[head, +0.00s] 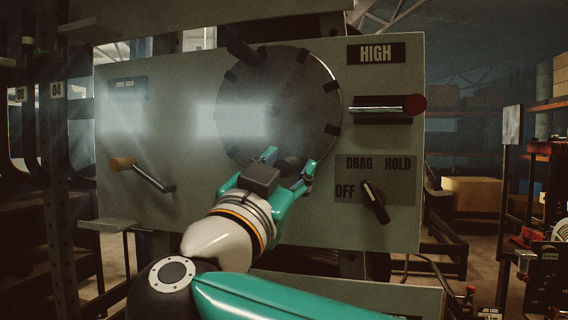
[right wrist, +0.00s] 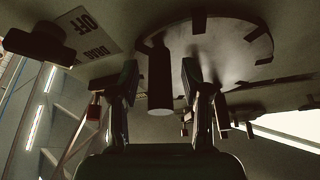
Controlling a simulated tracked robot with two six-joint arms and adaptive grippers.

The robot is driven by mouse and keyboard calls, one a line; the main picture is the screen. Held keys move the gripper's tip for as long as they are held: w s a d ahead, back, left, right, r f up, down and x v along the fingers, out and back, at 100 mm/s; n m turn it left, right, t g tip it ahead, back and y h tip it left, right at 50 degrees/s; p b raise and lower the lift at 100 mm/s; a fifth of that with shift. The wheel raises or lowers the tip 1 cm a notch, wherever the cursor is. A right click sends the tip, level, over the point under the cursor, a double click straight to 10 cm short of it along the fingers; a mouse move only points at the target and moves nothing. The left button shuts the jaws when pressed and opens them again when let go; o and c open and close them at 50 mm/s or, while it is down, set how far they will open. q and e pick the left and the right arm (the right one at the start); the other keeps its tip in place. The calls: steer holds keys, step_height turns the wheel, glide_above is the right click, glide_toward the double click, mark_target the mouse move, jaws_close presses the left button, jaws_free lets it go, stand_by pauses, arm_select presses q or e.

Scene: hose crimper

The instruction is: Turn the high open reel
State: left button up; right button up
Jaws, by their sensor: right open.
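The reel (head: 312,100) is a round dark disc with notches around its rim, mounted on the grey panel beside the HIGH label (head: 376,53). A dark cylindrical handle (right wrist: 160,82) stands out from the disc in the right wrist view. In the head view the handle (head: 290,164) shows at the disc's lower edge. My right gripper (head: 288,164) is open, with its green fingers on either side of the handle. In the right wrist view the fingers (right wrist: 160,85) stand apart, with a gap visible on both sides of the handle. My left gripper is not in view.
Shelving with boxes (head: 473,193) stands behind on the right.

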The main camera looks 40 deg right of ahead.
jaws_close()
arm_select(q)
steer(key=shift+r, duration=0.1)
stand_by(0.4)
